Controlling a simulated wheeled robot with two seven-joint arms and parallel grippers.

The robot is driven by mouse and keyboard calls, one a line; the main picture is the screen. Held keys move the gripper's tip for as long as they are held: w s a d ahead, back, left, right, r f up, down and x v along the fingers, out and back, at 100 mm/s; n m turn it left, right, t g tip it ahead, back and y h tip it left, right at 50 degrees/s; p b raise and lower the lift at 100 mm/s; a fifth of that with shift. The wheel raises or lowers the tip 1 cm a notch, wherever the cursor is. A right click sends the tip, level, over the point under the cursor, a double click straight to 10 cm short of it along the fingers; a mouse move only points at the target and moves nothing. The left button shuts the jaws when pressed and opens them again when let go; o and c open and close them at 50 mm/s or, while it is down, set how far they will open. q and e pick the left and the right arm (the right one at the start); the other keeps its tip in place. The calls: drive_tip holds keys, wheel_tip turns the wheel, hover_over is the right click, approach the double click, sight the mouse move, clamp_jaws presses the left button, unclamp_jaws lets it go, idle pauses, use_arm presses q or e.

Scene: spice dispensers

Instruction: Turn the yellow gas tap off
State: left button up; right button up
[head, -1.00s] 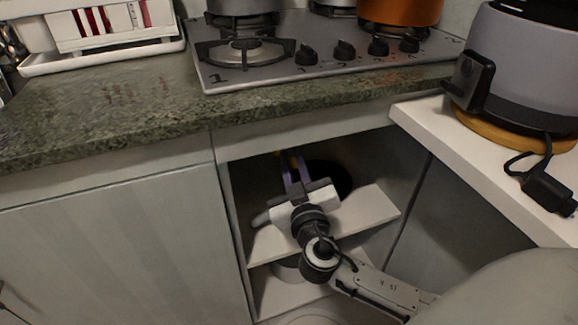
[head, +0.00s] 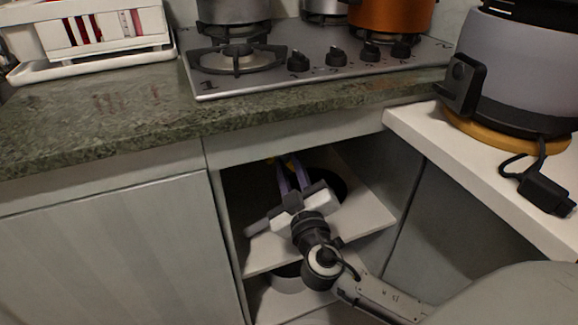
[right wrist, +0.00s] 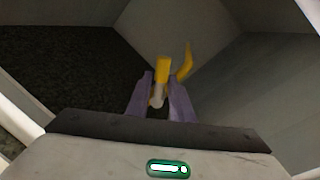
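The yellow gas tap (right wrist: 163,68) is inside the open cupboard under the hob. In the right wrist view its yellow upright part stands above a pale stub (right wrist: 157,97), with a curved yellow piece (right wrist: 186,62) to the right. In the head view only a bit of yellow (head: 289,161) shows by the fingertips. My right gripper (head: 288,164) reaches into the cupboard. Its purple fingers (right wrist: 161,80) are apart, one on each side of the tap's stub. I cannot tell whether they touch it. My left gripper is not in view.
A white shelf (head: 365,222) lies below my right gripper, and the cupboard's side walls are close. The green countertop (head: 130,117) overhangs it. The hob (head: 300,68) carries pots. A white ledge (head: 440,150) with a grey appliance (head: 530,70) stands at the right.

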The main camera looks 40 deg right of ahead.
drive_tip(key=shift+o, duration=1)
drive_tip(key=shift+s+a, duration=0.1)
drive_tip(key=shift+s, duration=0.05)
drive_tip(key=v, duration=1)
drive_tip(key=shift+b, duration=0.35)
